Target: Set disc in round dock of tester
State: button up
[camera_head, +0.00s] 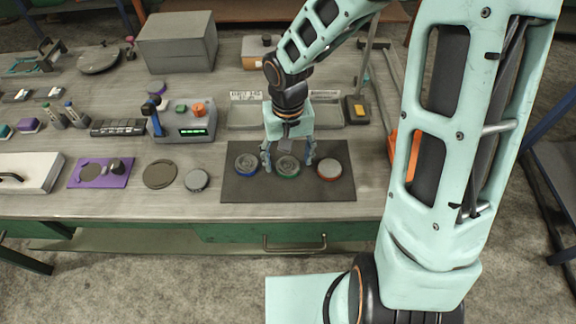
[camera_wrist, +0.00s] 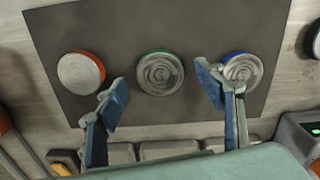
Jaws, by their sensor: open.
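Three grey discs lie in a row on a dark mat (camera_head: 240,193): one with a blue rim (camera_head: 246,164), one with a green rim (camera_head: 288,167) and one with a red rim (camera_head: 329,169). My gripper (camera_head: 288,161) is open and points down above the green-rimmed disc. In the wrist view the green-rimmed disc (camera_wrist: 160,72) shows between the spread fingers (camera_wrist: 161,82); no contact is visible. The right finger partly covers the blue-rimmed disc (camera_wrist: 243,69). The tester (camera_head: 183,129), a grey box with a green display, stands left of the mat. I cannot make out its round dock clearly.
A dark round plate (camera_head: 159,174) and a smaller grey one (camera_head: 197,180) lie between the mat and a purple plate (camera_head: 101,173). Shallow grey trays (camera_head: 246,115) stand behind the mat. A large grey box (camera_head: 177,42) is at the back left.

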jog(key=shift+f, duration=0.55)
jog(key=c, duration=1.7)
jog(key=shift+r, duration=0.1)
jog(key=shift+r+p, duration=0.8)
jog(key=shift+r, duration=0.15)
jog(key=s+d+r+p, duration=0.2)
jog(key=d+r+p, duration=0.1)
jog(key=s+d+r+p, duration=0.3)
jog(key=d+r, duration=0.1)
jog(key=s+d+r+p, duration=0.3)
jog(key=d+r+p, duration=0.1)
jog(key=shift+s+d, duration=0.1)
jog(key=shift+d, duration=0.1)
